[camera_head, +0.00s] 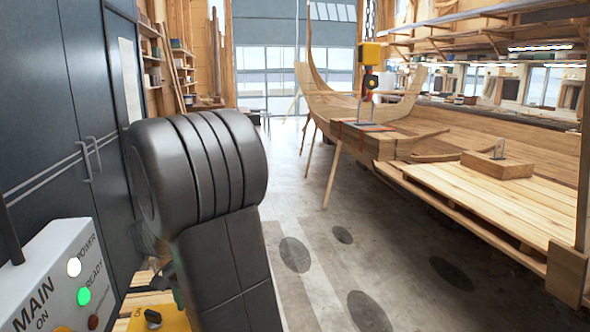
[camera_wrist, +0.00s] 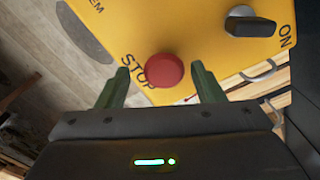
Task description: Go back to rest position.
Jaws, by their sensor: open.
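In the wrist view my gripper (camera_wrist: 163,88) is open, its two dark green fingers apart with nothing between the tips. Beyond the fingertips is a yellow panel (camera_wrist: 205,35) with a red STOP button (camera_wrist: 165,70). A black switch (camera_wrist: 250,26) sits on the same panel near the word ON. I cannot tell whether the fingers touch the panel. In the head view the gripper is hidden; a large black part of my arm stands at the left centre.
At lower left in the head view is a grey control box (camera_head: 60,285) with a lit green light, beside dark cabinets (camera_head: 85,90). A wooden hull (camera_head: 345,95) and a plank platform (camera_head: 490,200) fill the right. The grey floor (camera_head: 320,200) between them is largely open.

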